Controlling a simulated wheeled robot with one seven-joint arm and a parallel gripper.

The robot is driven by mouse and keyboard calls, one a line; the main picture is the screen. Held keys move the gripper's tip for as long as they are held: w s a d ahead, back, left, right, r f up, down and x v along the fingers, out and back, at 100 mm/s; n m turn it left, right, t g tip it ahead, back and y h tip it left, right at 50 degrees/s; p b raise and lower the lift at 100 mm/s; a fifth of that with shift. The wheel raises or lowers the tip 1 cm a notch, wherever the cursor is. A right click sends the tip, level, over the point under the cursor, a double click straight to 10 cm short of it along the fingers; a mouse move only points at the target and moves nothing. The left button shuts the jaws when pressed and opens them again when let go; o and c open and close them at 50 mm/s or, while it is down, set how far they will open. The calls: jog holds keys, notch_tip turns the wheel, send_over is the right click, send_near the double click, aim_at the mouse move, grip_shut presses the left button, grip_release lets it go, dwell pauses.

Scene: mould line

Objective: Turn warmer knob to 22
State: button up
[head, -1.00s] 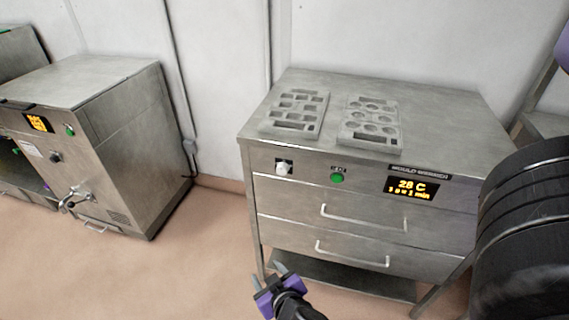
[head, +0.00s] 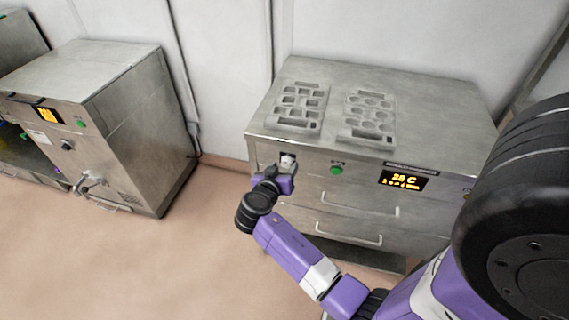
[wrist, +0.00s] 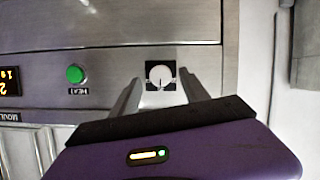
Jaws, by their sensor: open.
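The warmer (head: 420,208) is a steel cabinet with drawers. Its white knob (head: 288,160) sits on a dark square plate at the left end of the front panel. The knob also shows in the wrist view (wrist: 160,75), between the fingers. The orange display (head: 403,181) reads 28 C, with a blurred second line. My gripper (head: 279,173) is in front of the knob and partly covers it in the head view. In the wrist view my gripper (wrist: 160,93) is open, one finger on each side of the knob, with no visible contact.
A green HEAT button (head: 336,170) is right of the knob. Two grey moulds, a left one (head: 298,107) and a right one (head: 368,120), lie on the warmer's top. Another steel machine (head: 105,120) stands at the left, with open floor between.

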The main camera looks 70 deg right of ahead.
jog(key=shift+x, duration=0.9)
jog(key=shift+c, duration=0.4)
grip_shut()
